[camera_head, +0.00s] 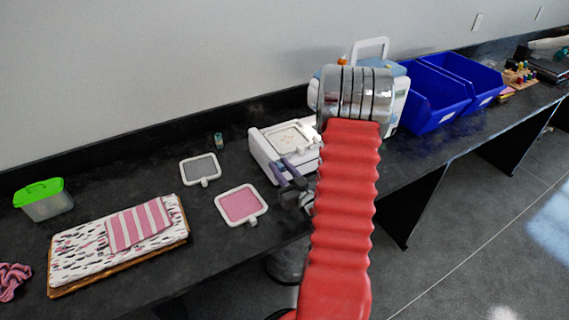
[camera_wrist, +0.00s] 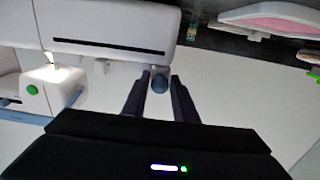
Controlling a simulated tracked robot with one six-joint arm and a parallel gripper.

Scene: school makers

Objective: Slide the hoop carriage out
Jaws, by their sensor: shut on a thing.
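The white sewing machine stands on the dark counter, partly hidden behind my red arm in the head view. The hoop carriage (camera_head: 262,153) is its low white part, with a white-framed hoop (camera_head: 291,138) on top. My gripper (camera_head: 281,170) is at the carriage's near side. In the wrist view a small blue-grey knob (camera_wrist: 160,79) sits between the two dark fingers of my gripper (camera_wrist: 160,76), below the white body's dark slot. The gripper is shut on this knob. My arm hides the join between carriage and machine in the head view.
A pink hoop (camera_head: 241,204) and a grey hoop (camera_head: 200,170) lie left of the carriage. A small bottle (camera_head: 219,140) stands behind them. Further left are patterned fabric (camera_head: 80,248) and a green-lidded box (camera_head: 44,205). Blue bins (camera_head: 432,100) stand right of the machine.

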